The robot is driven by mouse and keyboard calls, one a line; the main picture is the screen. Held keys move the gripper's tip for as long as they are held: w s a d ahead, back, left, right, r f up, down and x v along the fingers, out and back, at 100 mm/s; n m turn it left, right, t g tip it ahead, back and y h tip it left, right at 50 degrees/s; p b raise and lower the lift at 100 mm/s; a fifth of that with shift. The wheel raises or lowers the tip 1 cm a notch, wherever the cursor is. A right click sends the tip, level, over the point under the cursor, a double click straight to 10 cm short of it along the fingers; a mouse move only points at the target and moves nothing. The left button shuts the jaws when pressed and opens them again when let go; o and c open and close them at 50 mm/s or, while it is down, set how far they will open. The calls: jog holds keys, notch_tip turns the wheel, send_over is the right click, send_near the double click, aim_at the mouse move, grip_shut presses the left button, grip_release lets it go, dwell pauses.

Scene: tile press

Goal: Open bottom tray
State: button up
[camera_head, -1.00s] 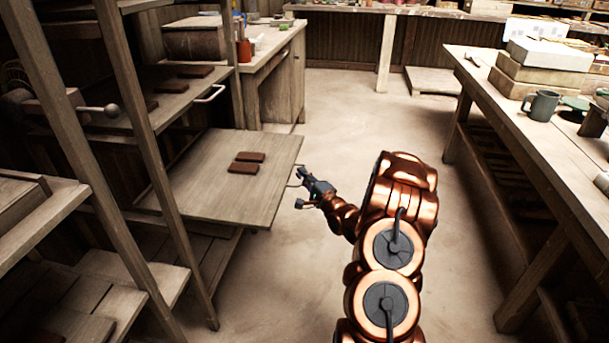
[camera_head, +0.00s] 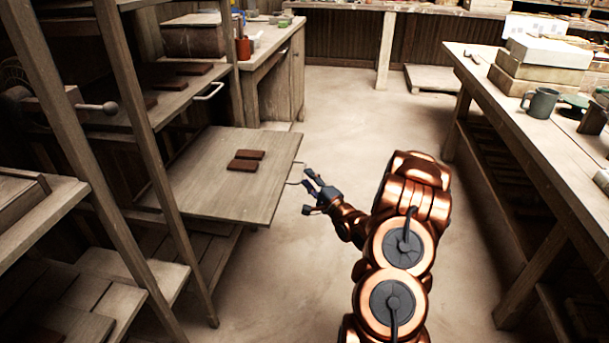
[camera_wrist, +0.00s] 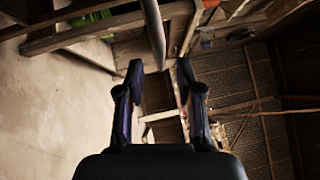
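The bottom tray (camera_head: 215,195) is a wide wooden board that sticks far out of the press frame at the left. My gripper (camera_head: 308,191) is just right of the handle, fingers spread and empty. In the wrist view my gripper (camera_wrist: 160,70) shows a clear gap between its fingers. A grey bar (camera_wrist: 154,30) that looks like the handle stands beyond the fingertips.
An upper tray (camera_head: 170,95) with a pale handle (camera_head: 210,92) holds more tiles. Slanted wooden posts stand at the left. A long workbench (camera_head: 530,125) with boxes and a mug (camera_head: 541,104) is at the right. The floor (camera_head: 345,110) between is clear.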

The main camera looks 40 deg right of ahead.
jog(key=s+f, duration=0.1)
jog(key=s, duration=0.7)
jog(key=shift+a, duration=0.1)
dwell(0.4)
jog(key=w+a+r+n+g+p, duration=0.4)
jog(key=a+r+n+g+p, duration=0.1)
jog(key=r+n+g+p, duration=0.25)
jog(key=s+a+r+n+g+h+p, duration=0.2)
jog(key=s+a+r+n+g+p, duration=0.3)
jog(key=r+p, duration=0.45)
jog(key=s+a+r+n+g+p, duration=0.2)
jog(key=s+a+r, duration=0.5)
jog(key=s, duration=0.4)
jog(key=s+a+r+n+g+y+p, duration=0.1)
jog(key=s+a+r+n+g+p, duration=0.2)
jog(key=s+a+r, duration=0.5)
jog(key=s+a+r+n+g+y+p, duration=0.1)
jog(key=s+a+r+g+p, duration=0.3)
jog(key=s, duration=1.1)
jog(key=a+r+n+p, duration=0.1)
jog(key=a+r+p, duration=0.1)
jog(key=a+r, duration=0.1)
jog(key=shift+s+a+r, duration=0.15)
jog(key=shift+s+r, duration=0.25)
